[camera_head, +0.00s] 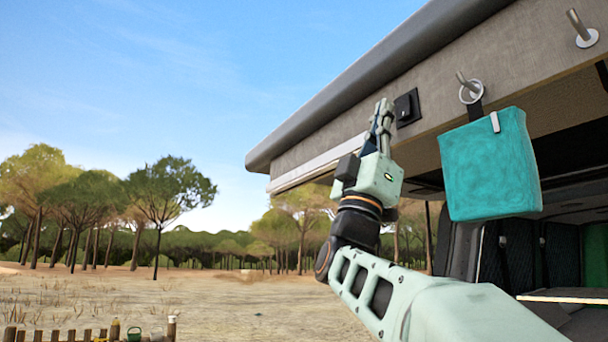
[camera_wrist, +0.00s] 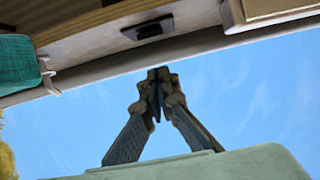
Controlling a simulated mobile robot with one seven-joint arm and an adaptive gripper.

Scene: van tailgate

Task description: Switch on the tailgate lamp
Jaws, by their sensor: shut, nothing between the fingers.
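A small black switch (camera_head: 407,107) is set in the grey panel of the raised tailgate (camera_head: 352,108) in the head view. In the wrist view the switch (camera_wrist: 148,29) is a dark rectangle above the fingertips. A pale strip (camera_head: 318,162), which looks like the lamp, runs along the panel left of the switch; whether it is lit I cannot tell. My gripper (camera_head: 383,104) points up, shut and empty, just left of the switch in the head view. In the wrist view its fingertips (camera_wrist: 158,76) meet below the switch, with a visible gap to it.
A teal bag (camera_head: 490,168) hangs from a hook (camera_head: 468,86) right of the switch, close to my gripper. Another hook (camera_head: 582,30) is further right. The van interior lies below the tailgate at right. Left of my arm is open air above dry ground.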

